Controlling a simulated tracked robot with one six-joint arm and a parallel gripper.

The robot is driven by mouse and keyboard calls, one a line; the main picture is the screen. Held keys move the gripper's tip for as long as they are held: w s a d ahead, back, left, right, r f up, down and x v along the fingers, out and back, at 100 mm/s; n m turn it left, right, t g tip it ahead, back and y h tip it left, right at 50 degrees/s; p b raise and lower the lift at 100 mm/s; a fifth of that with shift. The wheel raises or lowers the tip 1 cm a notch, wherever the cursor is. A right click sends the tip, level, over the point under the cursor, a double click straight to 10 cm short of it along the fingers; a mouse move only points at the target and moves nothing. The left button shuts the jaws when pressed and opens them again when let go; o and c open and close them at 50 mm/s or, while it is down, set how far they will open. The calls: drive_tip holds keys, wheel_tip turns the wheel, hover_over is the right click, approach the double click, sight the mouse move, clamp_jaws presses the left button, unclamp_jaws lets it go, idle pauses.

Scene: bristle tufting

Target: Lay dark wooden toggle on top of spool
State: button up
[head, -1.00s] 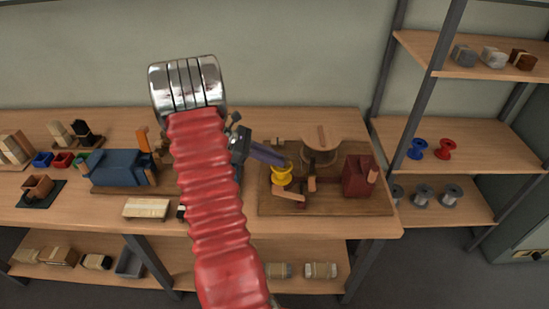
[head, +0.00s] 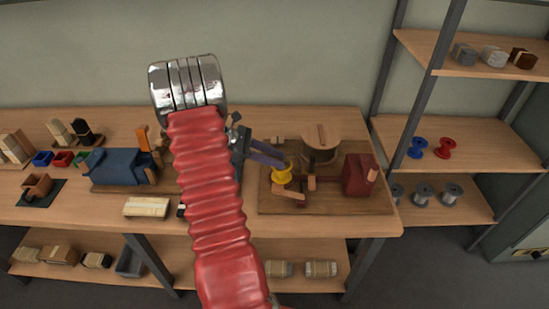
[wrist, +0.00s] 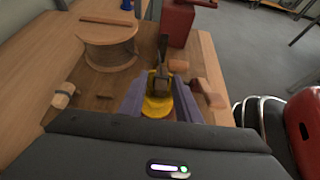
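The yellow spool (head: 282,176) stands on the wooden base board, and it also shows between my fingers in the wrist view (wrist: 156,107). A small dark piece (wrist: 159,82), seemingly the dark wooden toggle, shows at the top of the spool in the wrist view. It seems to rest there, but its contact is hard to make out. My gripper (head: 284,160) is open, with its two purple fingers spread on either side of the spool top and the dark piece. The fingers also show in the wrist view (wrist: 160,103), with gaps beside the spool.
A large wooden drum (head: 320,154) with a bar across its top stands behind the spool. A dark red block (head: 359,175) stands right on the board (head: 335,205). A blue machine (head: 118,168) stands left.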

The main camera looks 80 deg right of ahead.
drive_tip(key=shift+o, duration=0.5)
drive_tip(key=v, duration=1.3)
drive_tip(key=shift+w, duration=0.45)
drive_tip(key=shift+a+r, duration=0.1)
